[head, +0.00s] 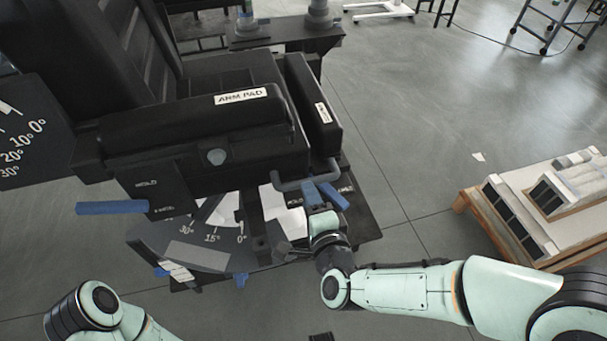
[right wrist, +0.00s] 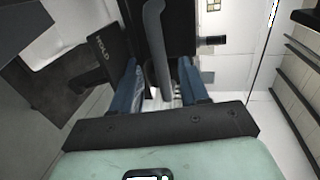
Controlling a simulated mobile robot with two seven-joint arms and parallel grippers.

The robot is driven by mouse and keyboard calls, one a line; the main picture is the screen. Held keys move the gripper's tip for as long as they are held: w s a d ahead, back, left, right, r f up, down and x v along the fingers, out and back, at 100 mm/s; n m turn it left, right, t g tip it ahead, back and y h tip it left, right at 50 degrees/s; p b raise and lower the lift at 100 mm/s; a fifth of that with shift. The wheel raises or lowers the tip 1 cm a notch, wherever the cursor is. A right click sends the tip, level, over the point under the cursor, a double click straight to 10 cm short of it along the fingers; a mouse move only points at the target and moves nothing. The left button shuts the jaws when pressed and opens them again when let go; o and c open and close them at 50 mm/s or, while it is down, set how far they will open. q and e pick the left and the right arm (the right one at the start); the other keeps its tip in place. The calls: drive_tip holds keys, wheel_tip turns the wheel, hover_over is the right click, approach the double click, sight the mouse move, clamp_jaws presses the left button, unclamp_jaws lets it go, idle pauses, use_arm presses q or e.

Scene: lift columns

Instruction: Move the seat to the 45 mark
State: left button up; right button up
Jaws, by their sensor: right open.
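The black seat (head: 230,75) fills the upper left of the head view, with a padded armrest (head: 190,118) labelled "ARM PAD". Below it is a dark dial plate (head: 185,242) with 0, 15° and 30° marks readable; I cannot make out a 45 mark. A grey bent handle (head: 300,182) sticks out at the seat's near right side. My right gripper (head: 320,190) is open at this handle. In the right wrist view, the grey handle (right wrist: 158,45) runs between its blue fingers (right wrist: 160,72); contact cannot be told. My left gripper is out of view.
A second dial plate (head: 25,135) with degree marks is at the left edge. A blue lever (head: 112,207) sticks out below the armrest, near a "HOLD" label.

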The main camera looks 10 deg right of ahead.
drive_tip(key=shift+x, duration=3.15)
clamp_jaws()
